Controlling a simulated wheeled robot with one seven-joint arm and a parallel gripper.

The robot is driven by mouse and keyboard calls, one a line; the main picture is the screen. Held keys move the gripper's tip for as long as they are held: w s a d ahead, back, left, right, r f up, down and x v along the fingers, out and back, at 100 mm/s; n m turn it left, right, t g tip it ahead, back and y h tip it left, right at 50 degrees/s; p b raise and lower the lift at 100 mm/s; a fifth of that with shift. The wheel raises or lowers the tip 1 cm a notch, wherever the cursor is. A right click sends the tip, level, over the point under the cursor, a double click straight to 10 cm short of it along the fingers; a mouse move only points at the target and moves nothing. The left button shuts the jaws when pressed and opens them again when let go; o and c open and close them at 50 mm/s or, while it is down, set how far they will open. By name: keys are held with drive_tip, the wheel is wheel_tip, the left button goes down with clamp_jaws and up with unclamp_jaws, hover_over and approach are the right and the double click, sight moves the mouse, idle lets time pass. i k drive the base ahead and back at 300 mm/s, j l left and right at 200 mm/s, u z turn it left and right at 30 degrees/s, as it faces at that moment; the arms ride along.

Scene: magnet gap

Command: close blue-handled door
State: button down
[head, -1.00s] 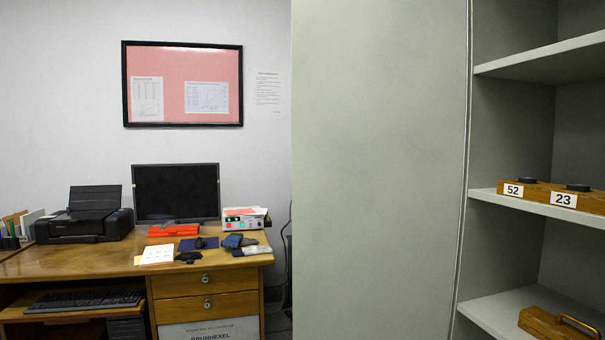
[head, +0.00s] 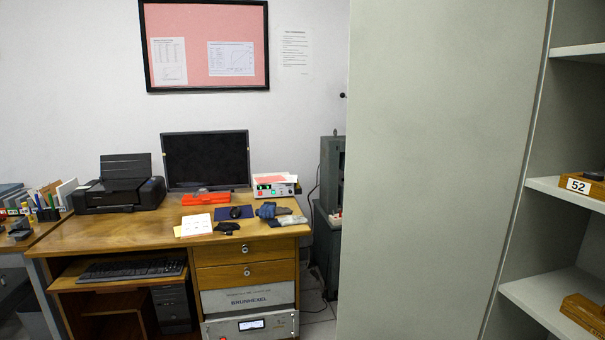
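No blue-handled door can be made out in the head view. A tall plain grey-green panel (head: 435,170) stands right of centre, at the side of an open shelf unit; no handle shows on it, and I cannot tell whether it is a door or a fixed side wall. The shelf unit's inside (head: 565,130) is open to view at the right. My gripper is not in view.
A wooden desk (head: 120,236) with a monitor (head: 206,160), a printer (head: 119,186) and drawers stands at the left. Dark grey equipment (head: 331,180) stands behind, partly hidden by the panel. A wooden block labelled 52 (head: 579,186) sits on a shelf. Little floor shows.

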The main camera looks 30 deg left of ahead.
sight(441, 100)
drive_tip(key=i+j+u, duration=0.2)
drive_tip(key=j, duration=0.25)
drive_tip(key=i+j+u, duration=0.15)
drive_tip(key=i+j, duration=0.15)
drive_tip(key=j, duration=0.15)
drive_tip(key=i+j+u, duration=0.2)
drive_tip(key=i+j, duration=0.1)
drive_tip(key=j, duration=0.05)
